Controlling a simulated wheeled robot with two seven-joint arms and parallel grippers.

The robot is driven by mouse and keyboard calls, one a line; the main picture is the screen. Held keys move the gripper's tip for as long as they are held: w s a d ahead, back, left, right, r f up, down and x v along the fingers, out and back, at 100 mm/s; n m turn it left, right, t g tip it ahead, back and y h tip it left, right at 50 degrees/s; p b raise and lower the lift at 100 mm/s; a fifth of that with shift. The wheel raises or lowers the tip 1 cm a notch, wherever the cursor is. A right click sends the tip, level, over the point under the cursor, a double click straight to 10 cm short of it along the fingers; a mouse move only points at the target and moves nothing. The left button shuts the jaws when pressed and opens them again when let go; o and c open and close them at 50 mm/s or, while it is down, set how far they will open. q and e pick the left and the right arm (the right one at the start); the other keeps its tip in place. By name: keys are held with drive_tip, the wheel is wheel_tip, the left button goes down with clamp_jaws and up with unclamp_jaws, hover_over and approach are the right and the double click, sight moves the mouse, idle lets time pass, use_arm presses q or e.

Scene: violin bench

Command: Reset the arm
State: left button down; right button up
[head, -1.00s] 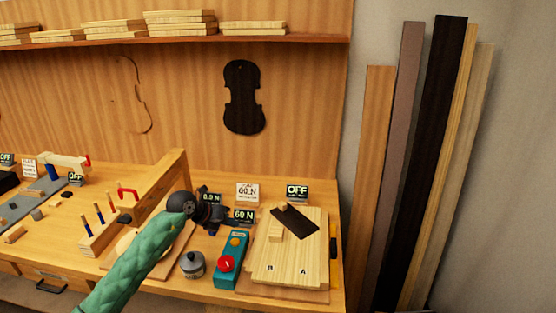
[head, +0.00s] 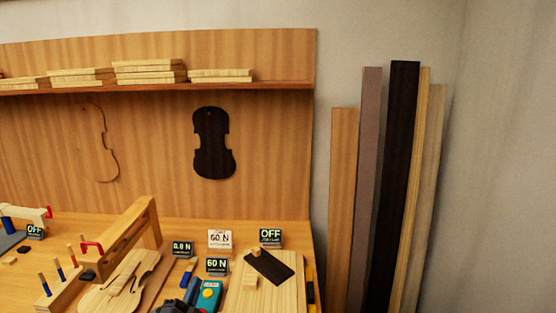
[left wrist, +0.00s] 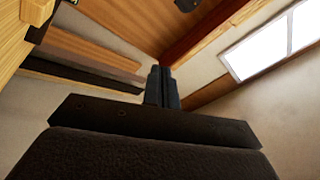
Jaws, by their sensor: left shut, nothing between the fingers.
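My left gripper (head: 186,299) is a dark shape at the bottom edge of the head view, just left of the teal control box (head: 208,293). Most of it and its arm are cut off by the frame. In the left wrist view its two dark fingers (left wrist: 162,85) are together with nothing between them. They point up toward the wooden ceiling area, with a window at the right. My right gripper is in neither view.
A violin body (head: 128,283) lies left of the gripper. A peg block (head: 63,291) stands farther left. Pale boards (head: 280,294) with a dark plate (head: 269,266) lie right. Small displays (head: 217,265) stand behind. Tall planks (head: 390,180) lean on the wall.

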use_arm(q)
drive_tip(key=s+a+f+n+g+y, duration=0.3)
drive_tip(key=s+f+n+g, duration=0.15)
drive_tip(key=s+f, duration=0.2)
drive_tip(key=s+a+f+n+g+y, duration=0.2)
drive_tip(key=s+f+n+g+y, duration=0.15)
drive_tip(key=s+f+n, duration=0.3)
drive_tip(key=s+d+f+g+h, duration=0.25)
drive_tip(key=s+f+g, duration=0.25)
drive_tip(key=s, duration=0.5)
drive_tip(key=s+d+f+g+h, duration=0.1)
drive_tip(key=s+d+f+g, duration=0.3)
drive_tip(key=s, duration=0.6)
wheel_tip(320, 180, down, 29)
drive_tip(key=w+g+b, duration=0.2)
drive_tip(key=s+f, duration=0.4)
drive_tip(key=f, duration=0.7)
drive_tip(key=s+f, duration=0.4)
drive_tip(key=f, duration=0.7)
drive_tip(key=shift+d+f+n+g+b, duration=0.3)
drive_tip(key=shift+b, duration=0.1)
drive_tip(key=shift+w, duration=0.1)
